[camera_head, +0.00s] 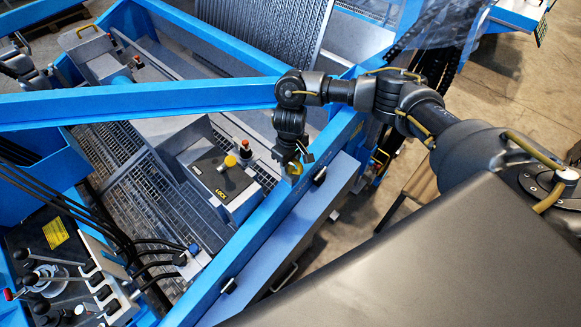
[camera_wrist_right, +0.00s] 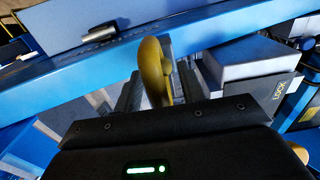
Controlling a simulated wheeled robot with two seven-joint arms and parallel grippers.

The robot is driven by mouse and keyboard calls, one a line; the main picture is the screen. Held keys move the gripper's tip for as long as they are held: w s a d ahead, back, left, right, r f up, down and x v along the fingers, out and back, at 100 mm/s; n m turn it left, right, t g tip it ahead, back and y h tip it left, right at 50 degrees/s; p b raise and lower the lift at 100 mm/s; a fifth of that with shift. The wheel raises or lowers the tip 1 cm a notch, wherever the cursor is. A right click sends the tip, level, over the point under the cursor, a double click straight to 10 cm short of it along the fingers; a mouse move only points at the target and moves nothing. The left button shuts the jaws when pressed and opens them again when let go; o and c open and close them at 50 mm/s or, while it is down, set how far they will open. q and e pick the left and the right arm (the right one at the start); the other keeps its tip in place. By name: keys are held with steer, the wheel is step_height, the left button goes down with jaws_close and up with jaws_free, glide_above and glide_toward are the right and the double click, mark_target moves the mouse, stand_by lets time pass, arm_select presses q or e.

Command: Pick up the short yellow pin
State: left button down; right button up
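The short yellow pin (camera_head: 295,168) has a curved yellow handle and stands at the blue frame beam, just under my right gripper (camera_head: 293,159). In the right wrist view the pin's hooked handle (camera_wrist_right: 154,72) rises between the two dark fingers of my right gripper (camera_wrist_right: 157,92). The fingers appear apart, one on each side of the handle, with gaps showing. The pin's lower end is hidden behind the gripper body in that view. My left gripper is not in view.
The blue beam (camera_head: 255,235) runs diagonally beneath my right gripper. Left of it sits a grey box marked LOCK (camera_head: 222,182), with a yellow knob (camera_head: 230,160) and a red-topped knob (camera_head: 244,145). A control panel with levers (camera_head: 60,275) is at lower left. Another blue beam (camera_head: 140,101) crosses from the left.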

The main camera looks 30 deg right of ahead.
jaws_close()
step_height(320, 180, up, 10)
steer(key=shift+r+p, duration=0.1)
steer(key=shift+p, duration=0.8)
steer(key=s+a+r+n, duration=0.2)
steer(key=s+r, duration=0.5)
steer(key=r, duration=0.5)
steer(key=shift+s+a, duration=0.15)
steer(key=shift+a, duration=0.3)
